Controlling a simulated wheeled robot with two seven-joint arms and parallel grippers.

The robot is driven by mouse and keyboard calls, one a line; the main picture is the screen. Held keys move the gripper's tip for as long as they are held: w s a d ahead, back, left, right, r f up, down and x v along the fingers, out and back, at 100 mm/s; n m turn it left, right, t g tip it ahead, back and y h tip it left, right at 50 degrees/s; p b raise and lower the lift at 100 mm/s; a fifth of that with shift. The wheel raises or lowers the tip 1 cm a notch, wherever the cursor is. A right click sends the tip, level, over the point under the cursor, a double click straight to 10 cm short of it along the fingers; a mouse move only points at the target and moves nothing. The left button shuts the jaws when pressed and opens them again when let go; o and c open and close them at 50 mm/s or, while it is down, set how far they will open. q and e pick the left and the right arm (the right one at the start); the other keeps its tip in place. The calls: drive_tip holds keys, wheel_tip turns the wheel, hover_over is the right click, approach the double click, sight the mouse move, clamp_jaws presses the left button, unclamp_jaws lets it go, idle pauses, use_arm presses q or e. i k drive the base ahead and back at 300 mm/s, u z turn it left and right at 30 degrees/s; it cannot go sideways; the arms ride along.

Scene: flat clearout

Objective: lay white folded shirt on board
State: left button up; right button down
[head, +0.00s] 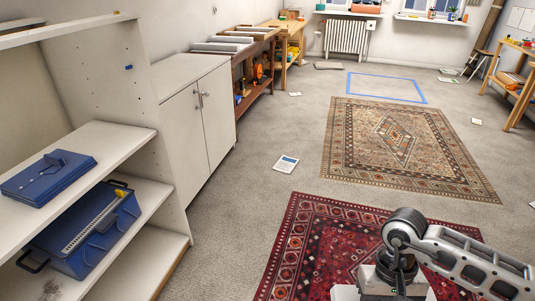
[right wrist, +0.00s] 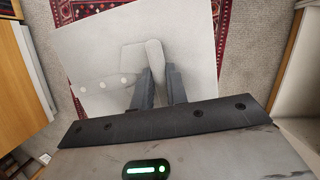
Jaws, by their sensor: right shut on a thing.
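The white folded shirt (right wrist: 190,40) fills much of the upper middle of the right wrist view, with a collar-like raised part and a row of pale buttons. My right gripper (right wrist: 157,72) is shut on the shirt near that collar part, and the shirt hangs out beyond the fingers over the red rug. In the head view my right arm comes in at the lower right, and a pale edge of the shirt (head: 345,293) shows beneath the wrist; the fingertips are hidden there. My left gripper is in neither view. I cannot make out a board in either view.
An open shelf unit at left holds a blue folder (head: 48,177) and a blue toolbox (head: 85,235). A white cabinet (head: 195,120) stands beyond. A red rug (head: 300,245) and a patterned rug (head: 400,150) lie on carpet, with scattered papers (head: 286,163). The floor between is mostly clear.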

sight(105, 142)
drive_tip(key=i, duration=1.1)
drive_tip(key=u, duration=2.35)
